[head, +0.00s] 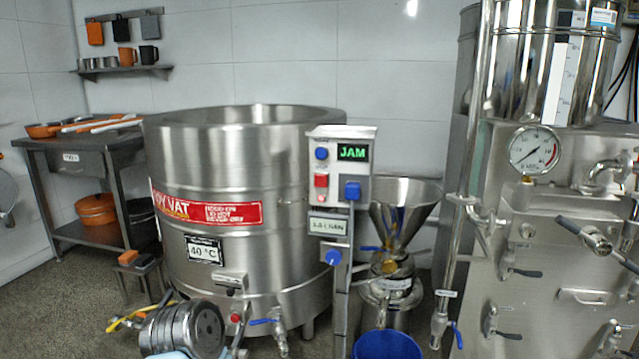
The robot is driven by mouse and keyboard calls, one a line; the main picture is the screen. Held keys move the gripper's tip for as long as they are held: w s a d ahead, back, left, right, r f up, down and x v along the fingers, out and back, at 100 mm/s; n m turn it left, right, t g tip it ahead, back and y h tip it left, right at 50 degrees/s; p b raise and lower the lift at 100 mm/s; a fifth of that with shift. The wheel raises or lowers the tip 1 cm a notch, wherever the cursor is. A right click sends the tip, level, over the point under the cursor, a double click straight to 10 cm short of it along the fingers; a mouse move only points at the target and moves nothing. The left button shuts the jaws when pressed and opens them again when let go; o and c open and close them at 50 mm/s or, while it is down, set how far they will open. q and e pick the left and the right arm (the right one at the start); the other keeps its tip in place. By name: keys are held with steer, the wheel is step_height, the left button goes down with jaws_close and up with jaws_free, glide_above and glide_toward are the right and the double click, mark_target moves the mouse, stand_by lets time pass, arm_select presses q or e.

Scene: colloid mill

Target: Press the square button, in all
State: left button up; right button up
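A grey control panel (340,165) stands on a post in the middle of the head view, in front of the big steel vat. Its green display (353,152) reads JAM. A round blue button (321,154) is at its upper left. A red square-looking button (321,180) is below that one. A larger blue square-looking button or knob (352,190) sticks out at the lower right. I cannot tell whether any of them is pressed in.
The steel vat (250,165) stands behind and left of the panel. A steel funnel (405,205) on the mill is to its right, with a blue bucket (388,345) below. A blue round knob (333,257) sits lower on the post.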

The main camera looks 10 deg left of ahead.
arm_select(q)
jaws_close()
stand_by(1.4)
